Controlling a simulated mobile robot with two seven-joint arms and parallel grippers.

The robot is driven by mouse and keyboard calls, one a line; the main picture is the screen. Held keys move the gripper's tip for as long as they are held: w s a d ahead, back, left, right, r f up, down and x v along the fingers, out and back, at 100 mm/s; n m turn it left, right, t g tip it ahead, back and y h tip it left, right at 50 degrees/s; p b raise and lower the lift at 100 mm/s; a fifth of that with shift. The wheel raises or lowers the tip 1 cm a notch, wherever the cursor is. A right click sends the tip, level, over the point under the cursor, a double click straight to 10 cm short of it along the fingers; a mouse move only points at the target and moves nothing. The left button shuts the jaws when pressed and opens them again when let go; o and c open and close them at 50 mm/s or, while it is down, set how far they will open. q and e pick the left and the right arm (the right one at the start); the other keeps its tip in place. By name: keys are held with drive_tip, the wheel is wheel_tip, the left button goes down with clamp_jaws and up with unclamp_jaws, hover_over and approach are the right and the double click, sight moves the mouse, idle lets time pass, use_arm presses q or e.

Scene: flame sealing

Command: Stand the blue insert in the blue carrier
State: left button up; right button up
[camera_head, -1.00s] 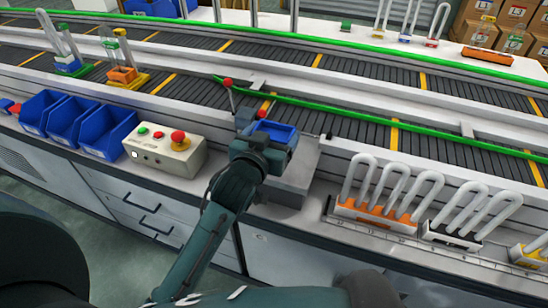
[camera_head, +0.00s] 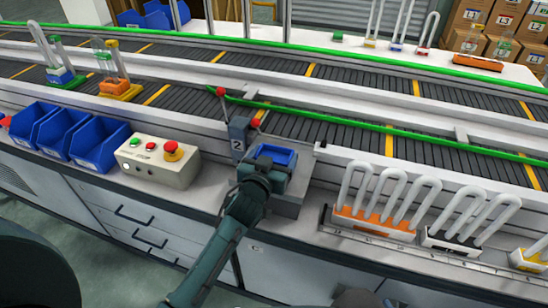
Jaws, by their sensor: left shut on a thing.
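A blue open-topped rectangular piece (camera_head: 275,155) is at my left gripper (camera_head: 264,167), over a grey block on the near ledge. My left gripper is shut on it. I cannot tell whether this piece is the insert or the carrier, and the jaws hide its near side. Another blue piece (camera_head: 61,75) sits on a green base with a clear loop, on the conveyor at the far left. My right gripper is not in view.
A grey block (camera_head: 288,205) and a post marked 2 (camera_head: 238,140) stand by the left gripper. A control box (camera_head: 150,163) and blue bins (camera_head: 95,142) are left. Racks of white loops (camera_head: 375,222) are right. The conveyor (camera_head: 330,128) runs behind.

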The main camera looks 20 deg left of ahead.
use_arm(q)
drive_tip(key=shift+f, duration=0.1)
drive_tip(key=o, duration=1.1)
drive_tip(key=shift+c, duration=0.2)
drive_tip(key=s+r, duration=0.2)
drive_tip(key=s, duration=1)
drive_tip(key=s+d+f+m+g+h, duration=0.2)
drive_tip(key=s+f+g, duration=0.3)
drive_tip(key=s+f, duration=0.7)
drive_tip(key=shift+s+d+f+m+h, duration=0.2)
drive_tip(key=shift+s+d+m+h, duration=0.4)
drive_tip(key=shift+s, duration=0.55)
